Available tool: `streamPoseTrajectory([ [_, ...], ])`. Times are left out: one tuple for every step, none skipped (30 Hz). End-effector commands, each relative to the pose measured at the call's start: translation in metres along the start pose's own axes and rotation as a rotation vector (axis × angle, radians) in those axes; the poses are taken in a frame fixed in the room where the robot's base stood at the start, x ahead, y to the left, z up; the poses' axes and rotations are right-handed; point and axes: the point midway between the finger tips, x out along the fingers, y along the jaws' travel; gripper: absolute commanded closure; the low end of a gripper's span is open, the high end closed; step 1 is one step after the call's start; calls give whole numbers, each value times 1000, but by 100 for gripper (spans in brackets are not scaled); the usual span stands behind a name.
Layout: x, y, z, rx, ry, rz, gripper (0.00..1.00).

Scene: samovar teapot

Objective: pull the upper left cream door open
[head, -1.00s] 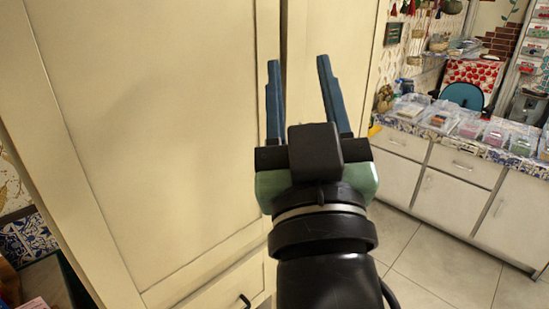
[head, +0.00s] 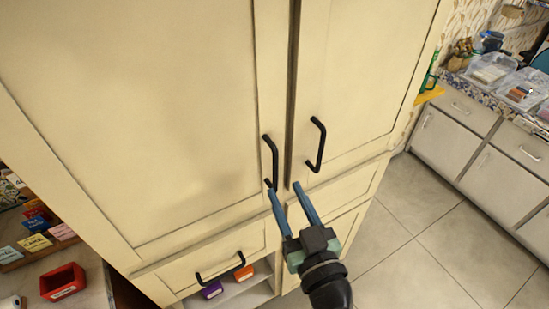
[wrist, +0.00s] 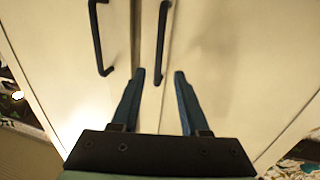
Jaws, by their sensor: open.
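The upper left cream door (head: 130,90) fills the left of the head view, with a dark seam at its right edge; it looks closed. Its black bar handle (head: 270,160) stands upright near that edge. My gripper (head: 283,188) is open and empty, its blue fingers pointing at the doors. In the head view, the left fingertip overlaps the handle's lower end; I cannot tell if they touch. The wrist view appears upside down. There the left door's handle (wrist: 161,45) lies ahead of the gap between the fingertips of my gripper (wrist: 160,73).
The upper right door (head: 365,70) and its black handle (head: 318,145) are close beside. A drawer with a black handle (head: 220,267) and an open shelf are below. A counter with a red bin (head: 63,281) is at left. Clear tiled floor (head: 430,240) lies at right.

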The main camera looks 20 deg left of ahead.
Motion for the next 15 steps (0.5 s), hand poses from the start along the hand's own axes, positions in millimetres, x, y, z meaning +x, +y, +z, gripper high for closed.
streamPoseTrajectory([
  [13, 0, -6, 2, 1, -3, 55],
  [19, 0, -6, 2, 1, -4, 55],
  [28, -1, -6, 1, 1, -3, 55],
  [33, -1, -5, 1, 0, -4, 55],
  [38, 0, -5, 1, 1, -2, 55],
  [45, 0, -5, 1, 1, -3, 55],
  [50, 0, -5, 0, 1, -2, 55],
  [54, 0, -4, 0, 0, -2, 55],
  [59, 0, -4, 0, 0, -2, 55],
  [63, 0, -3, 1, 1, -2, 55],
  [66, 0, -3, 0, 1, -1, 55],
  [69, 0, -2, 0, 1, -1, 55],
  [71, 0, -2, 0, 1, -1, 55],
  [73, 0, -2, 0, 1, -1, 55],
  [75, 0, -2, 0, 1, -1, 55],
])
